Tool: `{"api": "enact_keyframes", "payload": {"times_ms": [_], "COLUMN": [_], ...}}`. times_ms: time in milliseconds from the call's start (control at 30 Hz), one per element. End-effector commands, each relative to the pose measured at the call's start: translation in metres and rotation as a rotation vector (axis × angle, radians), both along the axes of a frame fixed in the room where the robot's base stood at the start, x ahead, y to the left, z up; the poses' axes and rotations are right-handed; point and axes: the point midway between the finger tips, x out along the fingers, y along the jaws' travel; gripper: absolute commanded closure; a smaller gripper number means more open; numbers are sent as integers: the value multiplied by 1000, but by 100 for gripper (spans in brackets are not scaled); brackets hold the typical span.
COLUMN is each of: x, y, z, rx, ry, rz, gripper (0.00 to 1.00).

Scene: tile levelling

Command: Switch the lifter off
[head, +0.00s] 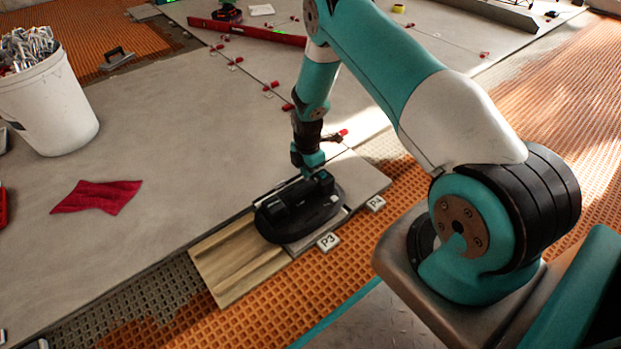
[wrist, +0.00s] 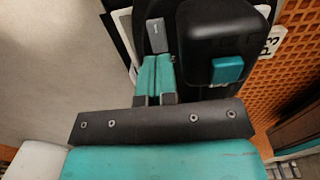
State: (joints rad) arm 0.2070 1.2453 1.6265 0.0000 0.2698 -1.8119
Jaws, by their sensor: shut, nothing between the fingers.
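The lifter (head: 283,222) is a black oval device on a grey tile piece beside a wooden board. In the wrist view its black housing (wrist: 225,35) carries a teal block (wrist: 228,70), and a small grey part (wrist: 156,36) with a faint mark, possibly the switch, sits left of the housing. My gripper (head: 310,171) is over the far side of the lifter, pointing down. In the wrist view its teal fingers (wrist: 156,60) are together and empty, their tips just below the grey part. I cannot tell whether they touch it or whether the lifter is on.
The wooden board (head: 235,262) and the tags P3 (head: 328,241) and P4 (head: 375,203) lie near the lifter. A white bucket (head: 50,105) of clips and a red cloth (head: 97,196) are on the left. The grey slab between is mostly clear.

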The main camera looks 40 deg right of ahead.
Motion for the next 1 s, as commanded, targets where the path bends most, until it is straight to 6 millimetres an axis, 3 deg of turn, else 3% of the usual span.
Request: {"api": "enact_keyframes", "payload": {"times_ms": [1000], "x": [0], "y": [0], "z": [-8], "rx": [0], "ry": [0], "rz": [0], "gripper": [100]}}
